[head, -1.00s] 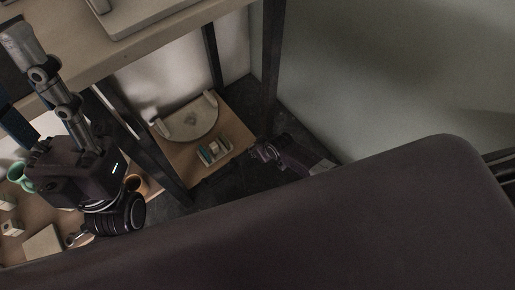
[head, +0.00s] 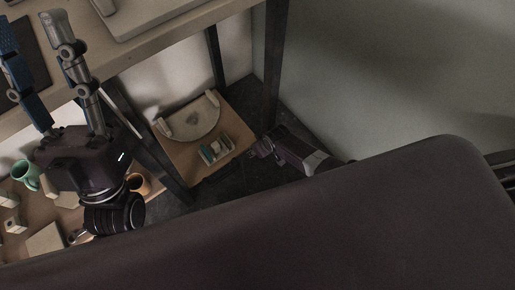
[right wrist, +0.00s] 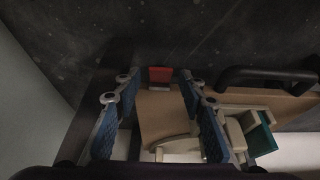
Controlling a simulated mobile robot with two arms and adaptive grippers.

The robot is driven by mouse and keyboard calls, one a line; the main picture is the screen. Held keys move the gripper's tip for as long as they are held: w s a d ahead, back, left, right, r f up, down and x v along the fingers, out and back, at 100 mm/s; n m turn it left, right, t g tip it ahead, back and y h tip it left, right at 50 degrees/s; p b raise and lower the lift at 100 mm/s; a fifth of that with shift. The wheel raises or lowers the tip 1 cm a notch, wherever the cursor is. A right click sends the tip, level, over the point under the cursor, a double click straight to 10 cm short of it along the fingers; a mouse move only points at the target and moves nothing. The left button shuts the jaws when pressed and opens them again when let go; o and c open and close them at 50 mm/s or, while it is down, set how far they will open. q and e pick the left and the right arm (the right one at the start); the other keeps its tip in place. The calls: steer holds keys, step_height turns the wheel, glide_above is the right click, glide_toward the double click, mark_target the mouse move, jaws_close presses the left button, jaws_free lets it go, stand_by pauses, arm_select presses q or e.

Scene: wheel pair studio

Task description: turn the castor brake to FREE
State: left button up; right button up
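A small red tab (right wrist: 160,76), which may be the castor brake, sits at the edge of a wooden board (right wrist: 158,108) in the right wrist view. Any marking on it is too small to read. My right gripper (right wrist: 152,98) is open, with its blue-padded fingers on either side of the tab in the picture; I see no contact. In the head view my right gripper (head: 258,148) is low beside the board (head: 200,172); the tab cannot be made out there. My left gripper (head: 32,22) is open and empty at the left, fingers pointing up the picture.
A black handle (right wrist: 265,76) is right of the tab. Dark table legs (head: 211,58) and a tabletop (head: 180,32) stand close by. A green mug (head: 27,177) is at the left.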

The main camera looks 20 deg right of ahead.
stand_by(0.3)
steer(key=v, duration=1.2)
steer(key=shift+w, duration=0.1)
stand_by(0.7)
